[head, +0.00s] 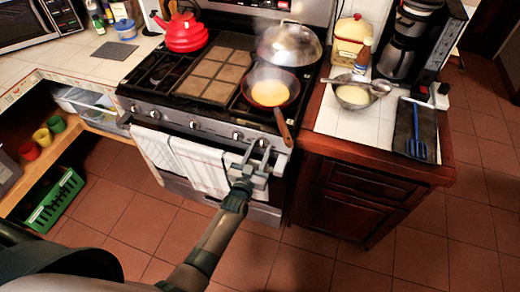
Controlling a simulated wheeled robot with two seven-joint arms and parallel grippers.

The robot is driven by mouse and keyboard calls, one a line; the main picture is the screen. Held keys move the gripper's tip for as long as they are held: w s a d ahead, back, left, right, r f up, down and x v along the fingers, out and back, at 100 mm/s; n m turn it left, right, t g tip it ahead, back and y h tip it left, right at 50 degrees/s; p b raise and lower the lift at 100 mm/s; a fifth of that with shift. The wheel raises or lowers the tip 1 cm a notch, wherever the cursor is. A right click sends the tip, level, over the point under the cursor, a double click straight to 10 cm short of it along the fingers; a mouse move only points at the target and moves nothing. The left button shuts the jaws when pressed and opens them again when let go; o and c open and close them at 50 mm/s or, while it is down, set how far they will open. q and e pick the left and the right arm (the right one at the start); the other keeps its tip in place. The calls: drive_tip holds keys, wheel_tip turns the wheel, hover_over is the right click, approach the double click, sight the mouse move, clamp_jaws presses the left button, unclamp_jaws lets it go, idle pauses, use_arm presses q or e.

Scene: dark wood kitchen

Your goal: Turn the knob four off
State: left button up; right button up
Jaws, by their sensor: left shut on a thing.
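The stove (178,117) has a row of silver knobs along its dark front panel. My left gripper (258,149) reaches up to the right end of this row. Its two fingers are at the rightmost knob (263,143) that I can see and are shut on it. The fingers partly cover it, so its exact angle is hard to tell. Another knob (237,136) sits just to the left, free of the fingers. More knobs show farther left, such as one at the left end (135,108). My right gripper is not in view.
A frying pan (270,94) with yellow food sits on the front right burner, its handle overhanging the front edge near my gripper. A red kettle (184,32) and a domed lid (290,43) stand behind. White towels (195,163) hang below the knobs.

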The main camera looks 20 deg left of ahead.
use_arm(q)
drive_tip(key=shift+f, duration=0.1)
drive_tip(key=o, duration=1)
drive_tip(key=shift+o, duration=0.2)
drive_tip(key=shift+s, duration=0.1)
drive_tip(key=s+b, duration=0.4)
drive_tip(key=s, duration=1.3)
drive_tip(key=shift+s+a, duration=0.15)
drive_tip(key=shift+a, duration=0.1)
